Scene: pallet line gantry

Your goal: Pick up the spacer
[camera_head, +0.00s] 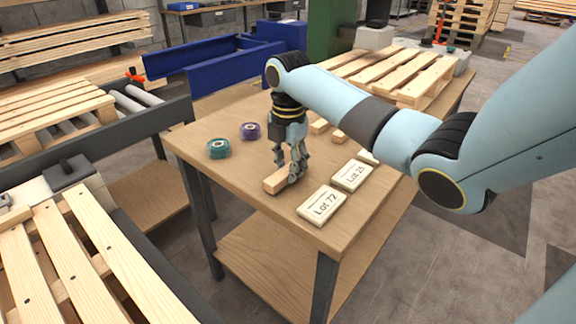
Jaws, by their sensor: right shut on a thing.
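My right gripper (289,167) points down over the wooden table. Its fingers are shut on a small light-wood spacer (274,185), a short block near the table's front edge. The fingers hide part of the block. The spacer looks to be resting on the table or very close to it; I cannot tell which. My left gripper is not in view.
On the table (205,180) are a teal roll (218,148), a purple roll (250,131), a "Lot 72" plate (321,204) and a "Lot 25" plate (352,175). Conveyors with pallets (85,260) are at left.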

